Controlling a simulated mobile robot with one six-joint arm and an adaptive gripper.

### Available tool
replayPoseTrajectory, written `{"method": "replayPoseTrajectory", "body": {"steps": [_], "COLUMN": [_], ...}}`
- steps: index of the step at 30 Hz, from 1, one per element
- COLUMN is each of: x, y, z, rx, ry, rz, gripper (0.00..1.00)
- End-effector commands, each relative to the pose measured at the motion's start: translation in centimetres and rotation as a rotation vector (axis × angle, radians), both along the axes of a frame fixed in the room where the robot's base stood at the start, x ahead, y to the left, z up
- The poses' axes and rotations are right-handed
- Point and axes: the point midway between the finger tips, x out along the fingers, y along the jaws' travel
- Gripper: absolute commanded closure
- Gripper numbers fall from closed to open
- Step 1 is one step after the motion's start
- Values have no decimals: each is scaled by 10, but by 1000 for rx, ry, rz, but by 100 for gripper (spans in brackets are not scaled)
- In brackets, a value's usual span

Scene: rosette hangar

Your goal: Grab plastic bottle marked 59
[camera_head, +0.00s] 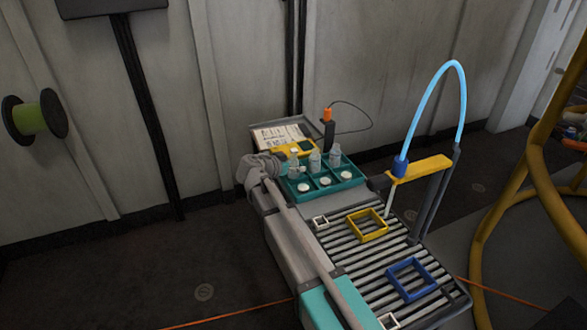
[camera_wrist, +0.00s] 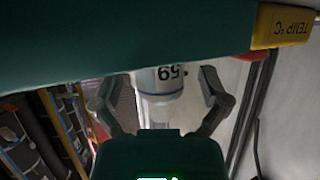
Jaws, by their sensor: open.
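In the wrist view a pale, translucent plastic bottle (camera_wrist: 160,82) marked 59 appears upside down in the picture, with a blue line round it. My gripper (camera_wrist: 160,78) is open, with one dark finger on each side of the bottle and gaps between. The teal tray (camera_wrist: 100,40) hides the bottle's far end. In the head view several compartments of the teal tray (camera_head: 322,193) show, with three bottles along its back row; the leftmost bottle (camera_head: 293,160) is beside my grey wrist. Its number cannot be read there.
White round pieces (camera_head: 325,181) lie in the tray's front compartments. A yellow TEMP °C device (camera_wrist: 283,25) is close by in the wrist view. The slatted bench holds a yellow frame (camera_head: 367,237), a blue frame (camera_head: 429,290) and a post with a blue hose (camera_head: 462,100).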

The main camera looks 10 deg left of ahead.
Motion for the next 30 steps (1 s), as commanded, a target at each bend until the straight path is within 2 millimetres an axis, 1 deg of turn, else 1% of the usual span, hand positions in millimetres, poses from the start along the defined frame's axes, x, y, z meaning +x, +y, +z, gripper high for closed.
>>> {"method": "replayPoseTrajectory", "body": {"steps": [7, 8, 9, 14, 15, 18, 30], "x": [0, 0, 0, 0, 0, 0, -1], "y": [0, 0, 0, 0, 0, 0, 1], "z": [0, 0, 0, 0, 0, 0, 1], "rx": [0, 0, 0, 0, 0, 0, 0], "ry": [0, 0, 0, 0, 0, 0, 0], "rz": [0, 0, 0, 0, 0, 0, 1], "gripper": [5, 9, 16, 46, 53, 69, 69]}}
